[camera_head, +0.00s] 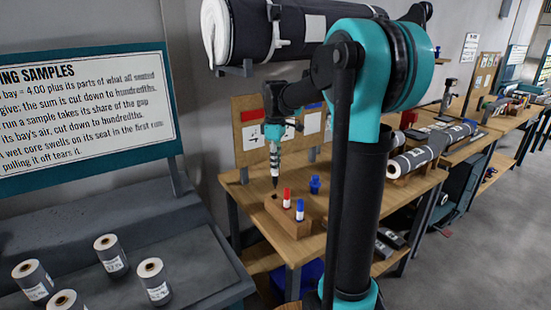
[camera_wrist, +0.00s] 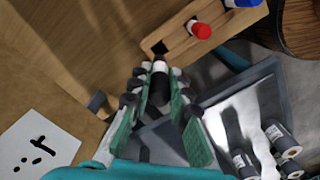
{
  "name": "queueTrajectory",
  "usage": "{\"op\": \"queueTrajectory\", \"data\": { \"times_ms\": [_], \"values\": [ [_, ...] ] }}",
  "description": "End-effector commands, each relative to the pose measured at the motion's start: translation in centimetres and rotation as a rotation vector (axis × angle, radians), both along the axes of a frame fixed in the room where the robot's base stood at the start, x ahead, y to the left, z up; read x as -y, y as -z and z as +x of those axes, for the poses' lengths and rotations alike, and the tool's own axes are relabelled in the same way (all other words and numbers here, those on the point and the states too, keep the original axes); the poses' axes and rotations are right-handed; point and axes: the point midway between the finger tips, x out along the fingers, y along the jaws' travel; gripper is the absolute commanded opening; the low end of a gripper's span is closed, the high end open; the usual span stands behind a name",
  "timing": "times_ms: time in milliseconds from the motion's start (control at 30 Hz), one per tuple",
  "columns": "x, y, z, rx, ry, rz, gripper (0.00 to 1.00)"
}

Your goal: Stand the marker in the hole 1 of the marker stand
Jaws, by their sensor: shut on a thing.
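My gripper (camera_head: 274,168) is shut on a dark marker (camera_wrist: 158,88), which hangs roughly upright. Its dark lower end also shows below the fingers in the head view (camera_head: 275,183). The marker stand (camera_head: 284,221) is a wooden block on the bench, just below the gripper. The marker appears apart from the stand. I cannot read any hole number.
A pinboard (camera_head: 250,130) and a large dark roll (camera_head: 270,35) are behind my arm. Several small grey rolls (camera_head: 107,251) stand on a grey table at the left.

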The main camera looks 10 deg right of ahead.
Motion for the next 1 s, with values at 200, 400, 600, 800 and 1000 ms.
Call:
{"op": "queueTrajectory", "data": {
  "times_ms": [200, 400, 600, 800, 1000],
  "values": [
    [0.0, 1.5, 0.0, 0.000, 0.000, 0.000, 0.00],
    [0.0, 2.0, 0.0, 0.000, 0.000, 0.000, 0.00],
    [0.0, 2.0, 0.0, 0.000, 0.000, 0.000, 0.00],
    [0.0, 2.0, 0.0, 0.000, 0.000, 0.000, 0.00],
    [0.0, 2.0, 0.0, 0.000, 0.000, 0.000, 0.00]
  ]
}}
